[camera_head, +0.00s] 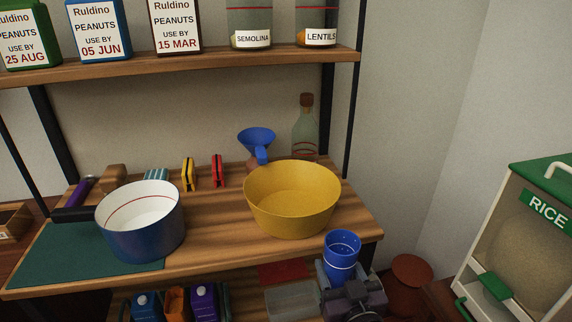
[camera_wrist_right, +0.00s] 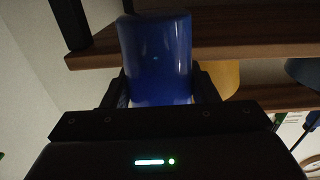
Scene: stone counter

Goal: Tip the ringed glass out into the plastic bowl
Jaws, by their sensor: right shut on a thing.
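The ringed glass (camera_head: 341,265) is blue, with a pale ring inside. My right gripper (camera_head: 341,280) is shut on it and holds it upright, off the front right edge of the wooden shelf. The glass (camera_wrist_right: 156,60) fills the middle of the right wrist view between the two fingers. What is inside it cannot be made out clearly. The yellow plastic bowl (camera_head: 290,205) stands on the shelf, behind and left of the glass, apart from it. Its visible inside looks empty. Part of the bowl (camera_wrist_right: 230,78) shows behind the glass in the wrist view. My left gripper is not in view.
A blue funnel (camera_head: 257,137) and a corked bottle (camera_head: 305,135) stand behind the bowl. A rice dispenser (camera_head: 525,240) is at the right. An upper shelf (camera_head: 200,67) holds several containers.

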